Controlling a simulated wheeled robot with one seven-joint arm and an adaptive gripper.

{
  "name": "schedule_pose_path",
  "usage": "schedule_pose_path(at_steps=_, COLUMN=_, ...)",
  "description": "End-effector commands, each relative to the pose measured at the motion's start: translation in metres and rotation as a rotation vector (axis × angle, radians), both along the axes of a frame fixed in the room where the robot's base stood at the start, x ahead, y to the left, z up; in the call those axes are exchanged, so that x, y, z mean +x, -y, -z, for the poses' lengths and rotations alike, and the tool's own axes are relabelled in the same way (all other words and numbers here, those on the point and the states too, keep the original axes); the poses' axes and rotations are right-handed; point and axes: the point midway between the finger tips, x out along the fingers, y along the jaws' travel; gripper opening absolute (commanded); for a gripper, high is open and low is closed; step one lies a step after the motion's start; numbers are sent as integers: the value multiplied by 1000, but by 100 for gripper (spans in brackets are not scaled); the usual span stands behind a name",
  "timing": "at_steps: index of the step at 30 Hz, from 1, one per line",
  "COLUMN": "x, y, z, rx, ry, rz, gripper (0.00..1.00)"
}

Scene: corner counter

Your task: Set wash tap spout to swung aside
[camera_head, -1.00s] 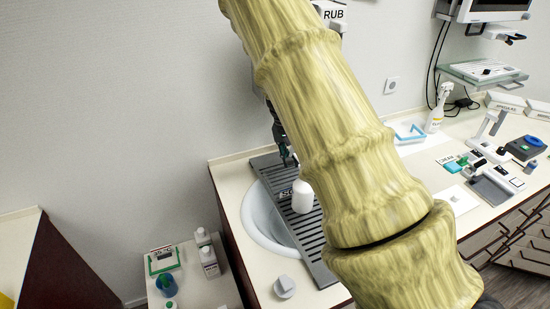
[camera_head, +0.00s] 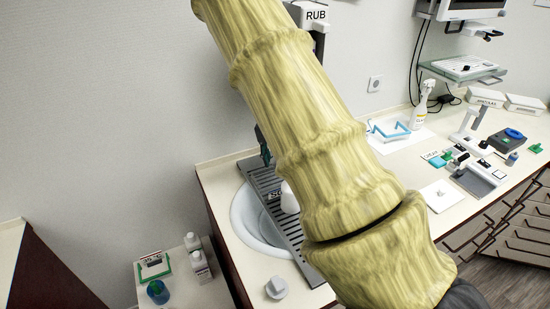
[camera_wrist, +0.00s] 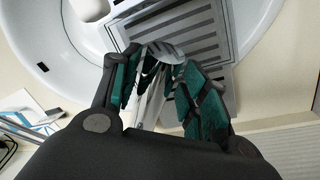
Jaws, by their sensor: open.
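The wash tap's bright metal spout (camera_wrist: 167,52) shows in the wrist view between the fingers of my gripper (camera_wrist: 160,62). The fingers have green pads and stand apart on either side of it; I cannot tell if either touches it. The tap's lower part is partly hidden by the fingers. In the head view my gripper (camera_head: 263,146) is a small dark and green shape above the back of the sink, mostly hidden by my arm. The spout cannot be made out there. The white round basin (camera_head: 240,226) is set in the counter corner.
A grey slatted grate (camera_head: 262,172) lies across the basin, with a white bottle (camera_head: 289,197) by it. A white knob-like piece (camera_head: 276,288) sits at the counter's front. A spray bottle (camera_head: 423,104) stands farther right. A side table with bottles (camera_head: 200,266) is at left.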

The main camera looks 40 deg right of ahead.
Motion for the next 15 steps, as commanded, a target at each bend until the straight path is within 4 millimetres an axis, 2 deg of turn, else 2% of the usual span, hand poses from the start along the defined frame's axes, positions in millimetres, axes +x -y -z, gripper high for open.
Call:
schedule_pose_path(at_steps=5, x=0, y=0, z=-4, rx=0, ry=0, rz=0, gripper=44)
schedule_pose_path(at_steps=8, x=2, y=-1, z=-13, rx=-1, ry=0, rz=-1, gripper=44)
schedule_pose_path(at_steps=15, x=9, y=-6, z=-53, rx=-1, ry=2, rz=-1, gripper=44)
